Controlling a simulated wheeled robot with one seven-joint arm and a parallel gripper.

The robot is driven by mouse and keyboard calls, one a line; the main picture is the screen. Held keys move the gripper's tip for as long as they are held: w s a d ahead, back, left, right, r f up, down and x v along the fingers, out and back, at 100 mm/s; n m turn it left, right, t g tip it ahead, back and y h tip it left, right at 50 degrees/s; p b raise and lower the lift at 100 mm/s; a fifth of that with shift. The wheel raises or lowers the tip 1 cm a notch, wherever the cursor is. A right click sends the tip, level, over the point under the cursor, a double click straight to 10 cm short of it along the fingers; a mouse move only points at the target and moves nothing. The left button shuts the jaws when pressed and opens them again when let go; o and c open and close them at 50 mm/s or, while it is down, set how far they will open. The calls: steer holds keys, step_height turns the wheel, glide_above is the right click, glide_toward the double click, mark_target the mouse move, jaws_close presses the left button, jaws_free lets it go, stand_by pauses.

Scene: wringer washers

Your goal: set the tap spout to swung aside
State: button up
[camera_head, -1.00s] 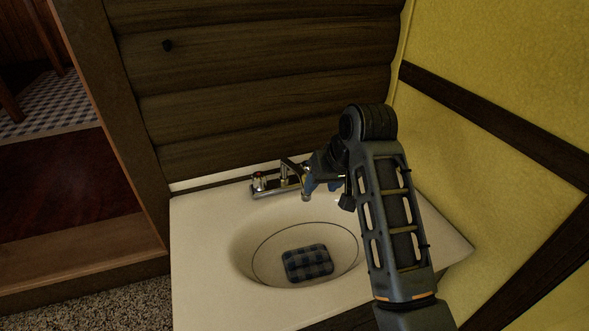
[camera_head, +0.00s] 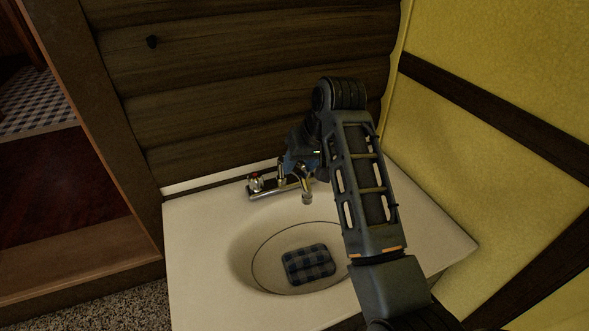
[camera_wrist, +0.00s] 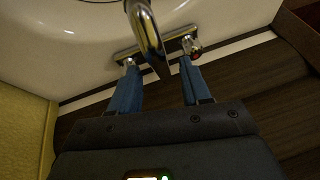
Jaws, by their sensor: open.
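The tap is chrome, with its base plate (camera_head: 268,191) along the back of the white sink. Its spout (camera_head: 306,197) reaches out over the basin, its tip towards the front. In the wrist view the curved spout (camera_wrist: 147,28) runs up the picture from between my fingers, over the white basin. My gripper (camera_head: 298,163) is open above and behind the tap. In the wrist view its two blue fingers (camera_wrist: 161,75) are apart, one on each side of the spout's line. I cannot tell whether either finger touches it. The tap's right end is hidden behind my gripper and arm in the head view.
A dark blue checked pad (camera_head: 308,264) lies in the sink basin (camera_head: 243,262). A red-marked tap handle (camera_head: 256,181) stands at the plate's left end. The log wall (camera_head: 220,120) is close behind, and a yellow wall (camera_head: 480,120) is at the right.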

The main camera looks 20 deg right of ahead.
mark_target(297, 168)
steer(key=shift+x, duration=2.1)
jaws_close()
